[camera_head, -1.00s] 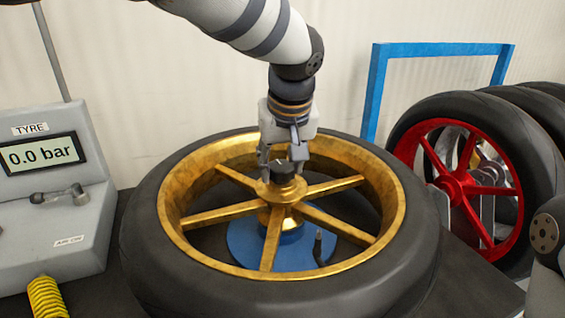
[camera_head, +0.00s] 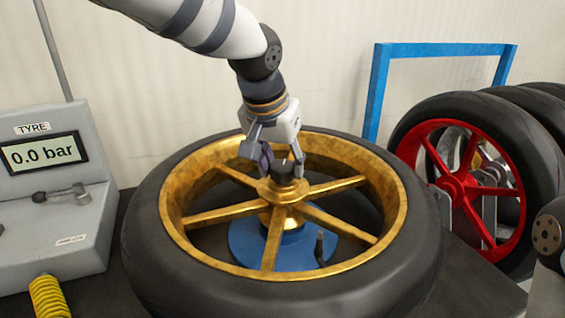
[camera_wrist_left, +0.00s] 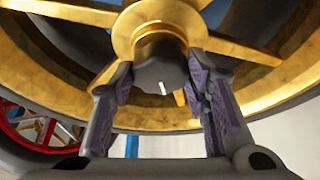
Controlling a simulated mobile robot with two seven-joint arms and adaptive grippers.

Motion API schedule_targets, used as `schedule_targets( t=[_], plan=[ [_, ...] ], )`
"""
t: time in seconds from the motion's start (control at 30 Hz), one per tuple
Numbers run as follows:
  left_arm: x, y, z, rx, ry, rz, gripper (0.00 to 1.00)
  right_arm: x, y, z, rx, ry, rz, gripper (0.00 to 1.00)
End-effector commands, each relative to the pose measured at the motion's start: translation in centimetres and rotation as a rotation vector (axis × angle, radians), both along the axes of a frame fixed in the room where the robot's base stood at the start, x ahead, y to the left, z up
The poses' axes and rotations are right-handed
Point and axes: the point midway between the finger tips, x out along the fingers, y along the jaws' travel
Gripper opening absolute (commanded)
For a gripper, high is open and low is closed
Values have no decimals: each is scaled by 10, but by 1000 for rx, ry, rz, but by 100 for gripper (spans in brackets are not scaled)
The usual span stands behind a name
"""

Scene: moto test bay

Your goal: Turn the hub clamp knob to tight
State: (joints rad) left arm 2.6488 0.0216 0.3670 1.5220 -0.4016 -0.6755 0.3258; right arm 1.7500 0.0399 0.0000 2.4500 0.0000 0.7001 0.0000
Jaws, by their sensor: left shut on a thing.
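The hub clamp knob (camera_head: 284,171) is a dark, short cylinder on the gold hub at the centre of the wheel. In the left wrist view the dark knob (camera_wrist_left: 160,66) carries a short white mark on its face. My left gripper (camera_head: 277,163) comes down from above, tilted, with one finger on each side of the knob. It is shut on the knob; its purple-grey finger pads (camera_wrist_left: 165,90) flank it in the left wrist view. The fingers partly hide the knob's sides. My right gripper does not show.
The gold spoked wheel with its black tyre (camera_head: 400,270) lies flat over a blue round base (camera_head: 245,240). An upright valve stem (camera_head: 319,246) shows inside the rim. A tyre gauge (camera_head: 50,180) reads 0.0 bar at left. A red wheel (camera_head: 462,187) and blue frame (camera_head: 378,90) stand at right.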

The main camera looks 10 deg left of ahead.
Motion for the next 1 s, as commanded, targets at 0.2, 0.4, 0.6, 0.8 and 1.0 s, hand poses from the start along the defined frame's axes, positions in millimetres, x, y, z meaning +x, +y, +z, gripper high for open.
schedule_targets(
  t=[0.2,0.4,0.6,0.8,1.0],
  plan=[
    [1,2,-1,-6,2,-200,14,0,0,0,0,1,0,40],
    [1,3,-1,-4,3,-391,14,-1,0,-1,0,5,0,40],
    [2,4,-3,-4,5,-580,14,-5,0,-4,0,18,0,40],
    [4,5,-4,-5,5,-770,14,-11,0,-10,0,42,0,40],
    [5,5,-5,-5,6,-961,14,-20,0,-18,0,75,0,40]
  ],
)
